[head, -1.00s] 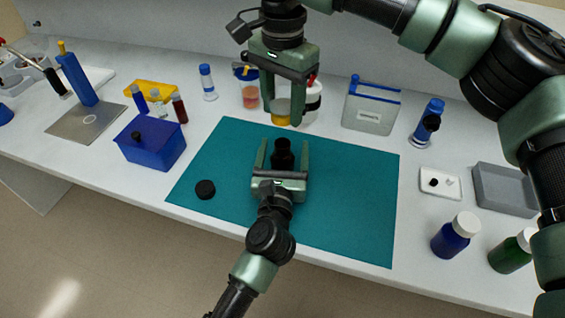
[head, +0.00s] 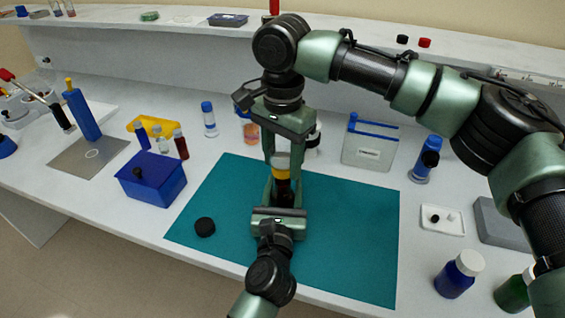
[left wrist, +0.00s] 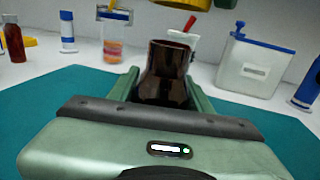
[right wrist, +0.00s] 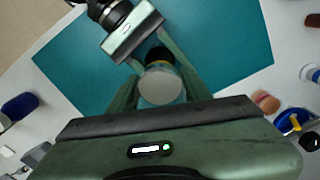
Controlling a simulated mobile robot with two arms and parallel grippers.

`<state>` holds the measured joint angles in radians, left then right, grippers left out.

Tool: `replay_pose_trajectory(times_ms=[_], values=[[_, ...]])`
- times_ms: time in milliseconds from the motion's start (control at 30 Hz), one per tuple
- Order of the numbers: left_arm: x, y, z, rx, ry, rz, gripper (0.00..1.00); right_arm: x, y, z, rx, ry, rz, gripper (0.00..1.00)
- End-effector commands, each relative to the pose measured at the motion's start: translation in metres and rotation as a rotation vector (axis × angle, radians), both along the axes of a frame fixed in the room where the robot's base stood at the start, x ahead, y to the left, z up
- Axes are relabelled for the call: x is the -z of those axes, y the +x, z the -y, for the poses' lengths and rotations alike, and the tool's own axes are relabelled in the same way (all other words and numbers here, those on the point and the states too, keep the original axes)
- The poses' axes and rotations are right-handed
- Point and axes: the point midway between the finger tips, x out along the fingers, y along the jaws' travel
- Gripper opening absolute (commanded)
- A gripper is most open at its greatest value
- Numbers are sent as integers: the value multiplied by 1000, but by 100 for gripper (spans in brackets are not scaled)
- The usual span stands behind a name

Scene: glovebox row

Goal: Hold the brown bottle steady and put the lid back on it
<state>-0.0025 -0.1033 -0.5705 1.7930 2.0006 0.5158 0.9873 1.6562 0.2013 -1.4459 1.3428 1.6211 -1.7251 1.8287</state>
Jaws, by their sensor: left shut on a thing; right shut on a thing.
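The brown bottle (head: 284,193) stands upright on the teal mat (head: 345,235), its dark open neck showing in the left wrist view (left wrist: 168,65). My left gripper (head: 281,200) is shut around it from the front. My right gripper (head: 283,170) points down and is shut on a lid (head: 282,161) with a pale top and a yellow band. The lid is over the bottle. In the left wrist view its yellow edge (left wrist: 184,4) is above the mouth, with a gap between.
A black cap (head: 204,227) lies on the mat's left part. A blue box (head: 152,180) stands left of the mat. A clear blue-lidded container (head: 369,145) and a cup (head: 251,132) stand behind. Blue (head: 459,273) and green (head: 513,292) bottles are at the front right.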

Motion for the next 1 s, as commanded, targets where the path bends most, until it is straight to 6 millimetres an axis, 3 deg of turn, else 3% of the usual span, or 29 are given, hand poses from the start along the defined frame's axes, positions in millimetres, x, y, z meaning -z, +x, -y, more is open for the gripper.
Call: replay_pose_trajectory(times_ms=[133,667,1000], values=[[0,0,0,0,0,0,0,12,0,0,0,2,1,10],[0,0,0,0,0,-1,0,13,0,0,0,1,1,10],[0,0,0,0,0,-1,0,30,0,0,3,1,0,10]])
